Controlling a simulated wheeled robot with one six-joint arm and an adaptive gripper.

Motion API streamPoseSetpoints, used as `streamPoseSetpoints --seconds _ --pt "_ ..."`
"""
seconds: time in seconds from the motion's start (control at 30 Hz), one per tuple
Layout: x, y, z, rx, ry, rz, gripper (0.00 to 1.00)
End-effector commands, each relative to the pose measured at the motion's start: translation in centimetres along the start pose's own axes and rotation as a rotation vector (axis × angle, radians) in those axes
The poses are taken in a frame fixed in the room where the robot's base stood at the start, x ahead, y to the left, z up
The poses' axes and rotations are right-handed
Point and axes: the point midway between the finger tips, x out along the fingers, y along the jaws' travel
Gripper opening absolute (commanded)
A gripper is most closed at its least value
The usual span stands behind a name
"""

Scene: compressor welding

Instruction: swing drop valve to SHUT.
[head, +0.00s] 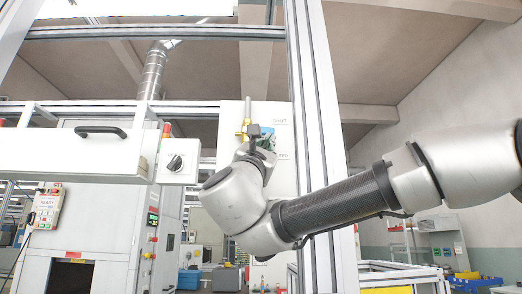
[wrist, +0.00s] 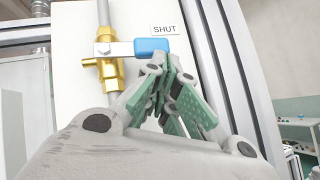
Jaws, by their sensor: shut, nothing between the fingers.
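The drop valve has a brass body (wrist: 108,68) on a vertical pipe, fixed to a white panel. Its lever (wrist: 122,48) lies level, across the pipe, and ends in a blue grip (wrist: 151,45) pointing right. The SHUT label (wrist: 165,30) is just above and right of the grip. My gripper (wrist: 168,72) is shut and empty, with green-padded fingers directly below the blue grip in the wrist view; I cannot tell whether they touch it. In the head view the brass valve (head: 245,127) shows beside my gripper (head: 256,132), which partly hides the lever.
A second label (head: 282,156) sits lower on the panel (head: 286,180), its text partly hidden. An upright metal frame post (head: 313,110) stands right of the panel. At left are a white cabinet with a black handle (head: 100,130) and a rotary switch (head: 175,163).

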Motion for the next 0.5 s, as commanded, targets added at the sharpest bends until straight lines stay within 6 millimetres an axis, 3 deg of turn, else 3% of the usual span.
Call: streamPoseSetpoints --seconds 0.5 --pt "1.9 -0.5 1.9 0.000 -0.001 -0.001 0.00"
